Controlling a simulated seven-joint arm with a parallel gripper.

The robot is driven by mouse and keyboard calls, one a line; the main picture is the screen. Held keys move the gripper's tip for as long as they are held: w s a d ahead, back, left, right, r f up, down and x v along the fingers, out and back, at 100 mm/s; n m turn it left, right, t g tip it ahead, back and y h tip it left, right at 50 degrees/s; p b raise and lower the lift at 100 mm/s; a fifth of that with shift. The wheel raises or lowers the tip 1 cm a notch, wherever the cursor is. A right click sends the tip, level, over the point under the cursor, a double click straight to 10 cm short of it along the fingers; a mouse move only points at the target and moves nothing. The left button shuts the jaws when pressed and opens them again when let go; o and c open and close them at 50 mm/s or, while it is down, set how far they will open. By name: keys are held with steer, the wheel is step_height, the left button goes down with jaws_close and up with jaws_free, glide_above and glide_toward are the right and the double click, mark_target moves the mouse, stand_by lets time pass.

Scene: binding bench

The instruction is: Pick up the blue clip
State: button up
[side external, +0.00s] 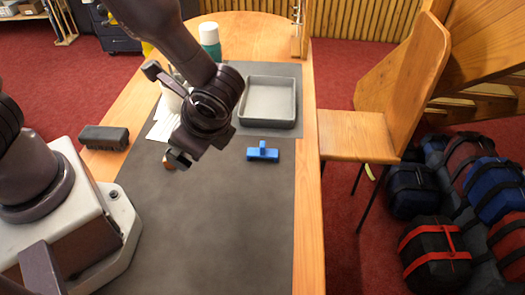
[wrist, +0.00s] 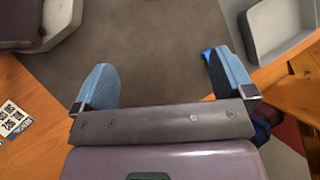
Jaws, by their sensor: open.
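The blue clip (side external: 263,152) lies on the dark grey mat (side external: 225,230), just in front of the grey tray, with a raised tab at its middle. My gripper (side external: 178,160) is above the mat to the left of the clip, apart from it. In the wrist view my gripper (wrist: 160,66) has its two pale blue fingers spread wide with nothing between them. A bit of blue (wrist: 207,54), likely the clip, shows beside the right finger, which hides most of it.
The grey tray (side external: 267,121) stands behind the clip. A dark block (side external: 104,137) lies at the left edge. A wooden chair (side external: 358,137) stands at right. The front mat is clear.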

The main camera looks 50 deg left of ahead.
mark_target(262, 150)
steer(key=w+d+f+m+t+y, duration=0.1)
steer(key=f+m, duration=0.2)
steer(key=w+d+f+m+t+y, duration=0.1)
steer(key=f+m+t, duration=0.1)
steer(key=f+m, duration=0.1)
steer(key=w+d+f+m+t+y, duration=0.1)
steer(key=f+m+t, duration=0.1)
steer(key=f+m, duration=0.1)
steer(key=shift+w+d+f+m+y, duration=0.25)
steer(key=shift+w+f+m+y, duration=0.05)
steer(key=shift+w+f, duration=0.1)
steer(key=shift+w+d+f+m+t, duration=0.4)
steer(key=shift+w+f+m+t, duration=0.15)
steer(key=shift+f+m+t, duration=0.35)
steer(key=w+d+m+t, duration=0.1)
steer(key=w+d+m+t+h, duration=0.1)
steer(key=w, duration=0.1)
steer(key=shift+r, duration=0.2)
steer(key=shift+w+r+m, duration=0.1)
steer(key=shift+w+m, duration=0.2)
steer(key=shift+m, duration=0.1)
steer(key=shift+t, duration=0.3)
steer(key=x, duration=0.7)
steer(key=shift+w, duration=0.1)
steer(key=shift+s+a+x, duration=0.1)
steer(key=shift+x, duration=1.3)
steer(key=shift+s+a+x, duration=0.1)
steer(key=shift+s+x, duration=0.05)
steer(key=shift+x, duration=1.3)
steer(key=c, duration=0.8)
